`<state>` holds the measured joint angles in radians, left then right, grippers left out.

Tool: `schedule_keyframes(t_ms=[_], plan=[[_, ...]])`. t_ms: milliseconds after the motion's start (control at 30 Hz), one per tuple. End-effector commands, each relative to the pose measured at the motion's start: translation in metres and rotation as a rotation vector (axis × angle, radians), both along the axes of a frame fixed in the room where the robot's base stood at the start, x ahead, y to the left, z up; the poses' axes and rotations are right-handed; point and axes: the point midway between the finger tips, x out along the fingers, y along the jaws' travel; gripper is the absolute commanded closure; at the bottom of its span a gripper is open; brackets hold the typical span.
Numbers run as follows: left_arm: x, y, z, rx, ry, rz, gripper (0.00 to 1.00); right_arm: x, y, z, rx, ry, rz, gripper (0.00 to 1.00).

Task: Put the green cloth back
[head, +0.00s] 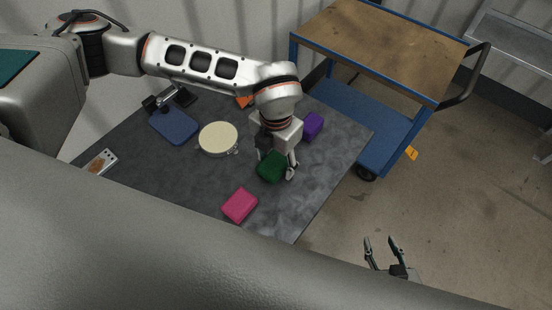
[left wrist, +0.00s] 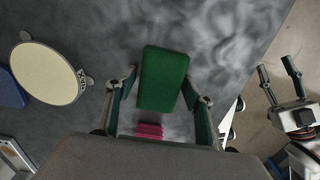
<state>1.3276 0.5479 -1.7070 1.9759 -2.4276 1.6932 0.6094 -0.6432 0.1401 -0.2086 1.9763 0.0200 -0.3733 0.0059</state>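The green cloth (head: 271,168) is a folded block on the dark grey table, right of the table's middle. It also shows in the left wrist view (left wrist: 163,78). My left gripper (head: 275,166) is over it with fingers spread, one on each side. In the left wrist view the left gripper (left wrist: 160,88) has a visible gap to the cloth on the left; the right finger is very close, and contact there is unclear. My right gripper (head: 382,243) is open and empty, off the table at the lower right.
Folded pink (head: 240,205), purple (head: 312,125) and orange (head: 243,101) blocks lie around the table. A round cream disc (head: 218,138) and a blue pad (head: 173,126) lie left of the gripper. A cart (head: 385,45) stands at the back right.

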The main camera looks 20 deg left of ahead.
Motion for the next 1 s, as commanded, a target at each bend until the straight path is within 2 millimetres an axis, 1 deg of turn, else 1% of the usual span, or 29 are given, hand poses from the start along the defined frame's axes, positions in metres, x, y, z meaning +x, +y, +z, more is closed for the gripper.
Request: schedule_keyframes(t_ms=[300,433,467,567,800,900,1000], plan=[[0.0,0.0,0.001,0.0,-0.001,0.0,0.44,0.0,0.0,0.0,-0.001,0.001,0.0,0.6],[0.0,0.0,-0.001,-0.001,0.001,0.0,0.44,-0.002,0.0,-0.007,-0.003,0.007,0.002,0.6],[0.001,0.0,0.005,-0.001,-0.002,0.001,0.44,-0.001,0.0,-0.004,-0.004,0.003,0.002,0.6],[0.002,-0.001,0.023,-0.001,-0.006,-0.001,0.44,0.0,0.0,-0.001,-0.005,0.002,0.003,0.6],[0.004,0.001,0.062,0.0,-0.004,0.0,0.44,0.0,0.0,0.0,-0.003,-0.001,0.001,0.6],[0.004,0.001,0.073,0.0,-0.004,0.0,0.44,0.001,0.0,0.001,-0.001,-0.003,0.001,0.6],[0.004,0.001,0.078,0.0,-0.002,0.001,0.44,0.001,0.0,0.002,0.0,-0.003,0.0,0.6]])
